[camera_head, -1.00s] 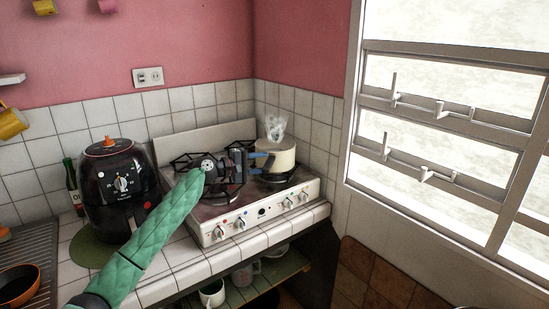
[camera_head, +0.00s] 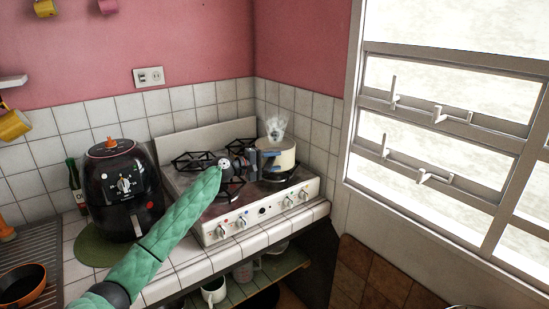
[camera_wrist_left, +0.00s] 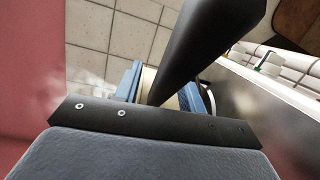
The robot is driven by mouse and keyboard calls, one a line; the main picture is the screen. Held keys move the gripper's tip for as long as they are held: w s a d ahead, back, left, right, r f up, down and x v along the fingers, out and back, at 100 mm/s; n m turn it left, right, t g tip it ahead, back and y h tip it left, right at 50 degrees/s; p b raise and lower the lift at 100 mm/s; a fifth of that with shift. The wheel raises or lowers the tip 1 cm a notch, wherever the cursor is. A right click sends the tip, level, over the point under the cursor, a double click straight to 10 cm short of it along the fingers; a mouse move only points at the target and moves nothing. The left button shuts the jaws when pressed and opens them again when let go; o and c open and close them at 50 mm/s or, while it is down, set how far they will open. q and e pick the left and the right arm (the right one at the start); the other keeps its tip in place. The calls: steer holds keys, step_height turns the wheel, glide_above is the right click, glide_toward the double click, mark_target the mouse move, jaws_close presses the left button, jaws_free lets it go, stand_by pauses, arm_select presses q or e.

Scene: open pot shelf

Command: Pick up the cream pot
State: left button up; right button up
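The cream pot (camera_head: 284,153) stands on the right-hand burner of the stove (camera_head: 254,212), with pale steam above it. My left gripper (camera_head: 271,159) reaches in from the left, its blue fingers close against the pot's near-left side. In the left wrist view the blue fingers (camera_wrist_left: 166,88) are apart. A black handle (camera_wrist_left: 212,42) runs down between them, and a strip of cream surface (camera_wrist_left: 148,84) shows beside it. A gap shows between the left finger and the handle. Whether the fingers touch the pot cannot be told. My right gripper is not in view.
A black air fryer (camera_head: 122,190) stands left of the stove, with a green bottle (camera_head: 74,184) behind it. An orange-rimmed pan (camera_head: 22,285) is at the lower left. The tiled wall and window (camera_head: 440,120) bound the stove's back and right.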

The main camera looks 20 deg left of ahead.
arm_select(q)
jaws_close()
steer(key=shift+f, duration=0.1)
stand_by(1.1)
steer(key=shift+r, duration=0.2)
